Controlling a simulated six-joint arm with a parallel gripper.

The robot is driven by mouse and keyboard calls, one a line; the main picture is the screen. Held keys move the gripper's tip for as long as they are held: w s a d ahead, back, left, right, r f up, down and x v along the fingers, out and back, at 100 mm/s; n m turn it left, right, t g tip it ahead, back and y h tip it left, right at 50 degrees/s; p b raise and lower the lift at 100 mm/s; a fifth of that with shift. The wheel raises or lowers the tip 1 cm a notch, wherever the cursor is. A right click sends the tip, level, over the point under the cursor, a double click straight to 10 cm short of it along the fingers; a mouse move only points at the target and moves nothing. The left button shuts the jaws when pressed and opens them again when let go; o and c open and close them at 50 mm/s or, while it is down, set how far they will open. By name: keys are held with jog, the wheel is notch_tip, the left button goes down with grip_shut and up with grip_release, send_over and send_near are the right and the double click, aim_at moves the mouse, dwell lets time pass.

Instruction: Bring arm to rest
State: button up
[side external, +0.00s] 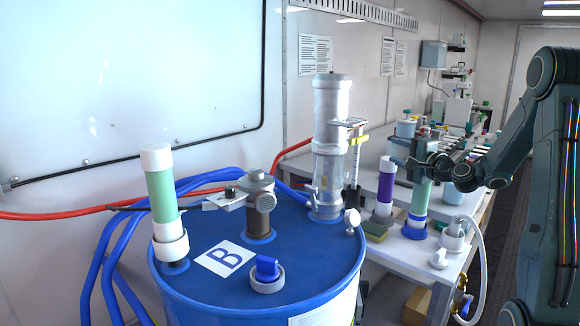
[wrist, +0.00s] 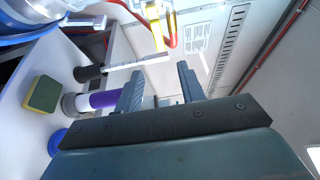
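My gripper (side external: 408,160) is at the upper right over the bench, level with the top of a green cylinder (side external: 420,197) standing in a blue-and-white base. It hides the cylinder's top in the side view; I cannot tell whether they touch. In the wrist view the two fingers of my gripper (wrist: 158,88) stand apart with nothing seen held between them. A purple cylinder (side external: 385,188) with white ends stands just left of the green one. It also shows in the wrist view (wrist: 103,98), partly behind one finger.
A green-and-yellow sponge (wrist: 41,94) lies near the purple cylinder. A white hose (side external: 482,275) hangs at the bench edge.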

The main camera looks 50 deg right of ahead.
jog(key=w+a+n+g+y, duration=0.3)
jog(key=a+n+y, duration=0.75)
jog(key=a, duration=1.15)
jog(key=s+a+f+n+g+h, duration=0.1)
jog(key=s+a+n+g, duration=0.3)
jog(key=s, duration=0.7)
jog(key=s+a+f+n+g+h, duration=0.2)
jog(key=s+a+n+g, duration=0.2)
jog(key=s, duration=0.7)
jog(key=a+n, duration=0.2)
jog(key=n, duration=0.2)
jog(key=shift+a, duration=0.2)
